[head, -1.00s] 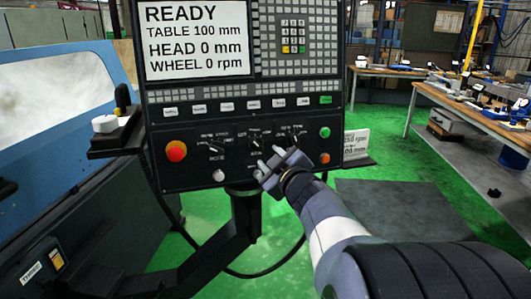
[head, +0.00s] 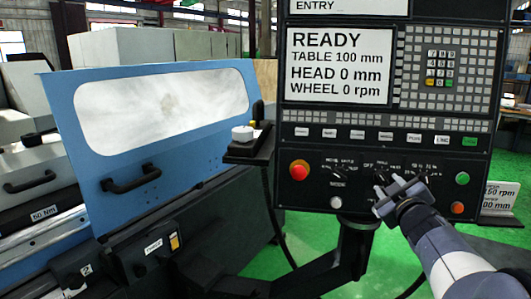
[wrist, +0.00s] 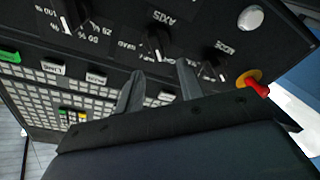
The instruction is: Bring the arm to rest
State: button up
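My gripper (head: 384,199) is in front of the lower part of the black control panel (head: 325,148), near its rotary knobs. In the wrist view the two fingers of my gripper (wrist: 160,70) stand apart with nothing between them. The panel's knobs and labels show just beyond the fingertips. I cannot tell whether a fingertip touches the panel. The arm reaches in from the lower right of the head view. The screen (head: 340,66) reads READY, TABLE 100 mm, HEAD 0 mm, WHEEL 0 rpm.
A red stop button (head: 299,170) is left of the knobs; green (head: 462,178) and orange (head: 457,208) buttons are at right. The blue machine door (head: 140,165) with a window and black handle stands left. A small shelf (head: 247,151) juts from the panel. Green floor lies below.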

aim_at(381, 176)
jog(key=shift+w+d+f, duration=0.1)
jog(key=shift+w+d, duration=0.05)
jog(key=shift+w, duration=1.05)
jog(key=shift+w+d, duration=0.1)
jog(key=shift+w, duration=1.05)
